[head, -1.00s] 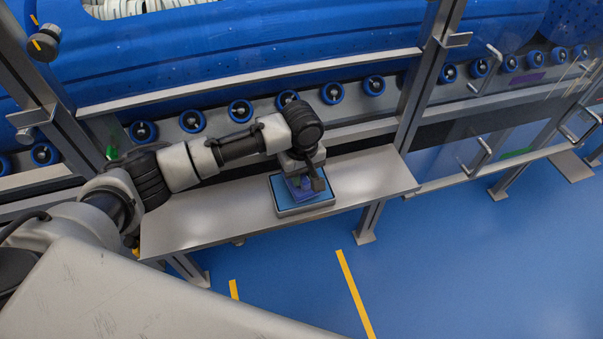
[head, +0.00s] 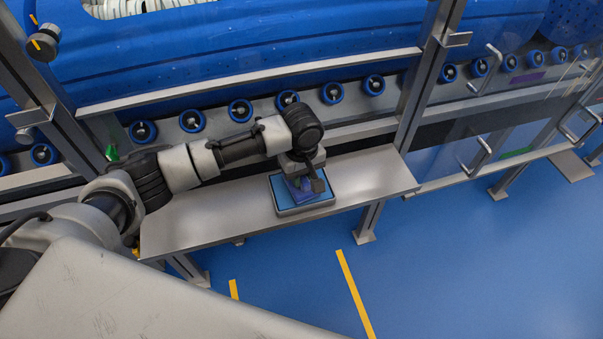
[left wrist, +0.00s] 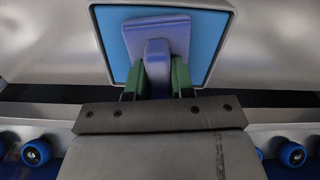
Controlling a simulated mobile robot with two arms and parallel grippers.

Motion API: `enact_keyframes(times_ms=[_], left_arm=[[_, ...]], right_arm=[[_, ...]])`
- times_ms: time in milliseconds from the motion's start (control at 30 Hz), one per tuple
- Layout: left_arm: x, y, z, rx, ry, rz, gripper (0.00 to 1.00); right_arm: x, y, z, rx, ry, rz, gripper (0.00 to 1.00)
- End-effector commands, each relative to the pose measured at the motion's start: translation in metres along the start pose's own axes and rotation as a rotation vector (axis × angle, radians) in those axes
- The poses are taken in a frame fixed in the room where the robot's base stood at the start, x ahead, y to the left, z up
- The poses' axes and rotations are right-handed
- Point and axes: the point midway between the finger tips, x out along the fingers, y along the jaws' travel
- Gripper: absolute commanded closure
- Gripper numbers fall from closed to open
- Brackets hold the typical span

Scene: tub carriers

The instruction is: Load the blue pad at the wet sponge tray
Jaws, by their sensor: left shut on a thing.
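The wet sponge tray (head: 283,211) is a grey-rimmed tray with a light blue inside, standing on the steel shelf. The blue pad (head: 300,194) is a darker blue-violet plate at the tray, partly hidden by my gripper. In the left wrist view the pad (left wrist: 172,33) shows as a plate with a raised grip, over the light blue sponge (left wrist: 112,35). My left gripper (head: 305,184) reaches down over the tray. In the left wrist view its green fingers (left wrist: 158,78) are shut on the pad's grip. I cannot tell whether the pad touches the sponge. My right gripper is not in view.
The steel shelf (head: 372,178) is bare on both sides of the tray. Behind it run a rail with several blue rollers (head: 240,111) and a large blue tub (head: 250,55). A steel post (head: 428,75) stands to the right. The blue floor (head: 470,260) is clear in front.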

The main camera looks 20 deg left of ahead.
Motion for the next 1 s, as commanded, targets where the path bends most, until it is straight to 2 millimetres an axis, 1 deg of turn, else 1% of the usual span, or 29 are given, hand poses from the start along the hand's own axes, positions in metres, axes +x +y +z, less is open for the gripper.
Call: enact_keyframes(times_ms=[533, 1000], left_arm=[[0.0069, -0.0001, -0.0001, -0.001, 0.0, -0.001, 0.96], [0.0068, -0.0004, 0.0001, 0.0, 0.0, -0.002, 0.96]], right_arm=[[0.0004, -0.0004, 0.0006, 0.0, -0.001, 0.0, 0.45], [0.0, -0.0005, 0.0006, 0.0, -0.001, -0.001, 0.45]])
